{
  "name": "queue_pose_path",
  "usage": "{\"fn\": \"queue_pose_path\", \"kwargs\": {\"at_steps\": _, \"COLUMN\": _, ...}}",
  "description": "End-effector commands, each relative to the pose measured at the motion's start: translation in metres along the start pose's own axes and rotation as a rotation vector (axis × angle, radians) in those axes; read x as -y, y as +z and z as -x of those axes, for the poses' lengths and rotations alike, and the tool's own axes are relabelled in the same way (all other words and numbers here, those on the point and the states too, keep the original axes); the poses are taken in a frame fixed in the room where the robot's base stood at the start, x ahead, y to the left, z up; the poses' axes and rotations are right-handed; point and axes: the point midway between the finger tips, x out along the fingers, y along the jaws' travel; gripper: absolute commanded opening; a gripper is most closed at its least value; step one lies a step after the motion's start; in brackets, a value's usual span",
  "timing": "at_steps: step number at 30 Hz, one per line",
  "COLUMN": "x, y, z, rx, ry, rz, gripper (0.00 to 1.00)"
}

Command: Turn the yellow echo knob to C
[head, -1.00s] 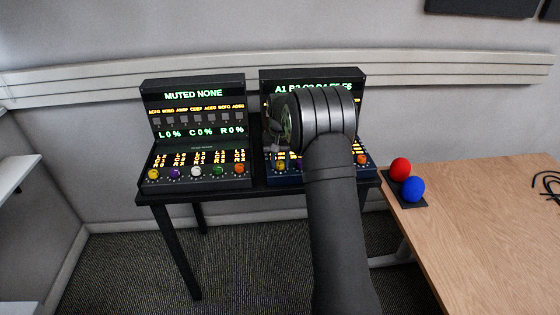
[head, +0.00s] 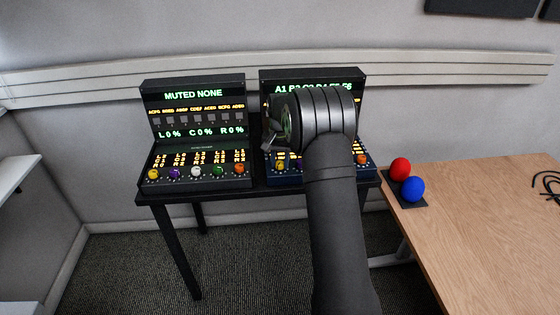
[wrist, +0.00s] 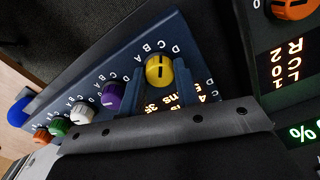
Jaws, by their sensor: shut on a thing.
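The yellow knob (wrist: 159,70) is on the blue sloped panel of the right console. Its dark pointer line stands nearly upright in the wrist view. Small letters A to D ring it, but I cannot tell which one the pointer meets. My gripper (wrist: 160,86) is shut on this knob, with a dark finger on either side of it. In the head view my gripper (head: 268,143) is mostly hidden by my wrist, and the yellow knob (head: 280,165) shows just below it.
Purple (wrist: 112,95), white (wrist: 82,112), green and orange knobs sit in a row beside it. The left console (head: 193,85) has its own yellow knob (head: 153,174). A red ball (head: 400,169) and a blue ball (head: 413,189) rest on the wooden table's edge.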

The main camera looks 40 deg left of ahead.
Motion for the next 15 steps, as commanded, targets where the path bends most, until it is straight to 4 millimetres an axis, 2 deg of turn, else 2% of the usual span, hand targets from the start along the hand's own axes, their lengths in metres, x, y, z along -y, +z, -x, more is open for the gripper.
{"fn": "queue_pose_path", "kwargs": {"at_steps": 2, "x": -0.0002, "y": 0.0005, "z": -0.0002, "rx": 0.002, "ry": 0.001, "rz": 0.000, "gripper": 0.07}}
{"fn": "queue_pose_path", "kwargs": {"at_steps": 3, "x": -0.0002, "y": 0.0005, "z": -0.0002, "rx": 0.002, "ry": 0.001, "rz": 0.000, "gripper": 0.35}}
{"fn": "queue_pose_path", "kwargs": {"at_steps": 6, "x": -0.0001, "y": 0.0004, "z": -0.0002, "rx": 0.001, "ry": 0.001, "rz": 0.001, "gripper": 0.51}}
{"fn": "queue_pose_path", "kwargs": {"at_steps": 15, "x": 0.0001, "y": 0.0000, "z": 0.0017, "rx": 0.000, "ry": 0.000, "rz": 0.001, "gripper": 0.51}}
